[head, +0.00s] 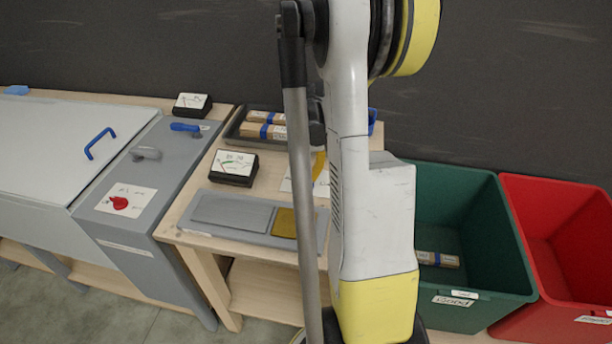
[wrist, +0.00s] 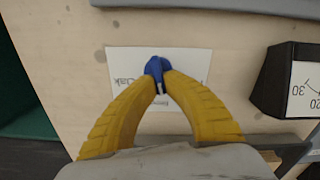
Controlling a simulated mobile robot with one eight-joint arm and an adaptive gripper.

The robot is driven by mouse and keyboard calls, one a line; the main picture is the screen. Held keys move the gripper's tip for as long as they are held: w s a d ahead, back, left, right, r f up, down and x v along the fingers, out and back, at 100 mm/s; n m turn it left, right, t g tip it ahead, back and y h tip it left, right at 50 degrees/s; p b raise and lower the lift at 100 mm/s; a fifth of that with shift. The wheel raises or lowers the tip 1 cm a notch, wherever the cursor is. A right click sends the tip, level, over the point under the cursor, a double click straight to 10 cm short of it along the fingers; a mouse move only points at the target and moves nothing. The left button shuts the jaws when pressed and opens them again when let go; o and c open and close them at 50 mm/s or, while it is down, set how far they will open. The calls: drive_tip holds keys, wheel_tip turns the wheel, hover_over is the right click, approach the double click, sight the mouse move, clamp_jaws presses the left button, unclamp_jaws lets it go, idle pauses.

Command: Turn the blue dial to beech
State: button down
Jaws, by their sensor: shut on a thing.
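The blue dial (wrist: 157,67) sits on a white label card (wrist: 128,64) on the wooden table top. Both yellow fingers of my gripper (wrist: 160,81) are closed on the dial from its two sides. A word shows upside down at the card's left side, and small marks lie by its lower and right edges; I cannot read beech. A pointer line is not clear. In the head view a yellow finger (head: 319,164) and part of the card show beside my arm, which hides the dial.
A meter (head: 234,167) stands left of the card, and a grey panel with a gold pad (head: 284,223) lies in front. A dark tray (head: 243,128) with wooden blocks is behind. A green bin (head: 510,244) and a red bin (head: 560,220) stand at right.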

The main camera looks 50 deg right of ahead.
sight(307, 176)
drive_tip(key=shift+s+m, duration=0.1)
drive_tip(key=shift+m, duration=1)
drive_tip(key=c, duration=1.5)
unclamp_jaws()
wheel_tip(307, 176, up, 12)
